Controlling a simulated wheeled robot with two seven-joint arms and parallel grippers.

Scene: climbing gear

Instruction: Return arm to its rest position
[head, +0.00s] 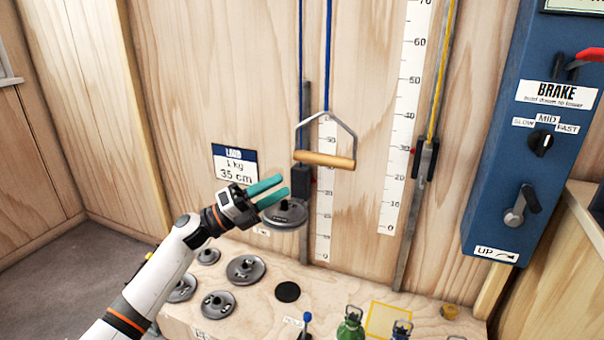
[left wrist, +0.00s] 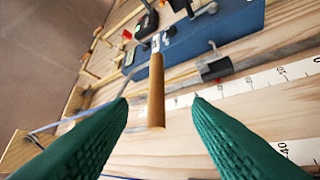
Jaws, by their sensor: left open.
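My left gripper (head: 285,185) has teal fingers and is raised in front of the wooden wall, its arm coming in from the lower left. It is open, and nothing shows between the fingers in the head view. A grey weight disc (head: 284,217) shows just below the fingertips, beside a black block (head: 301,186) on a vertical rail. A wooden handle (head: 325,160) hangs from a blue cord to the right of the fingertips. In the left wrist view the handle (left wrist: 156,88) appears beyond the two spread fingers (left wrist: 160,104). My right gripper is not in view.
Several weight discs (head: 246,268) lie on the wooden bench (head: 255,318) below. A blue brake panel (head: 510,150) is at the right. A label card (head: 234,165) is on the wall.

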